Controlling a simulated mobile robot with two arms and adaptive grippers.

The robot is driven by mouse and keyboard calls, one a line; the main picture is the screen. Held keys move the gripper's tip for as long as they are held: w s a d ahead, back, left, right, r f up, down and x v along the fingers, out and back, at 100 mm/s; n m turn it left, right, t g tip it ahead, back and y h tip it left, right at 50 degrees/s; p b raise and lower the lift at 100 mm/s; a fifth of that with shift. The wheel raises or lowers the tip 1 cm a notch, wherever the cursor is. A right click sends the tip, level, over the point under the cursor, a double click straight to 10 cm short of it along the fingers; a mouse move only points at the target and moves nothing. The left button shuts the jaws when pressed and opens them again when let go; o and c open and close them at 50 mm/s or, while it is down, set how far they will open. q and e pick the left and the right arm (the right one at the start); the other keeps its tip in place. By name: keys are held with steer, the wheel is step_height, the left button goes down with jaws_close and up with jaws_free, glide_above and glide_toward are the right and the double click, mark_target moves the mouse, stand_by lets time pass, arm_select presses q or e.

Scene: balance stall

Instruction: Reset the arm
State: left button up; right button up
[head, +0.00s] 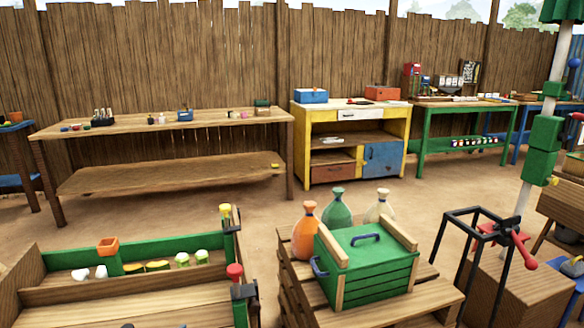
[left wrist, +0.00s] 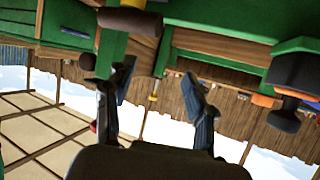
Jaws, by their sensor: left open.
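My left gripper (left wrist: 158,95) shows in the left wrist view with its two dark fingers spread apart and nothing between them. The picture there looks upside down, with sky low in the frame. Green beams (left wrist: 225,55) and a green post (left wrist: 112,48) lie just beyond the fingertips. I cannot tell whether the left finger touches the post. A dark knob-like part (left wrist: 297,85) is at the right. Neither gripper can be made out in the head view, and my right gripper shows in no view. Which arm the task means cannot be told from the pictures.
In the head view, a green crate (head: 368,277) stands on a wooden table with several tied bags (head: 337,208) behind it. A wooden bench (head: 150,290) with green parts is at lower left. A black frame (head: 480,235) is at right. Open ground (head: 190,213) lies between.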

arm_select(q)
steer(key=s+f+g, duration=0.3)
steer(key=s+f, duration=0.1)
steer(key=s, duration=0.6)
steer(key=s+f+g+y, duration=0.1)
steer(key=s+f+g, duration=0.25)
steer(key=s, duration=0.65)
steer(key=s+f+g, duration=0.3)
steer(key=s+f, duration=0.1)
steer(key=s, duration=0.6)
step_height(320, 180, down, 26)
steer(key=s+g, duration=0.1)
steer(key=g, duration=0.1)
steer(key=s+a+p, duration=0.2)
steer(key=s+p, duration=1.4)
steer(key=s, duration=0.1)
steer(key=shift+m+g+y, duration=0.3)
steer(key=shift+g, duration=0.05)
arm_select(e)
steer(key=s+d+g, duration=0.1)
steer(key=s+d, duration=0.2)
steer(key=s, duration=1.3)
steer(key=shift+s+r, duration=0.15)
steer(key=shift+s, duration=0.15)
arm_select(q)
steer(key=shift+f, duration=0.1)
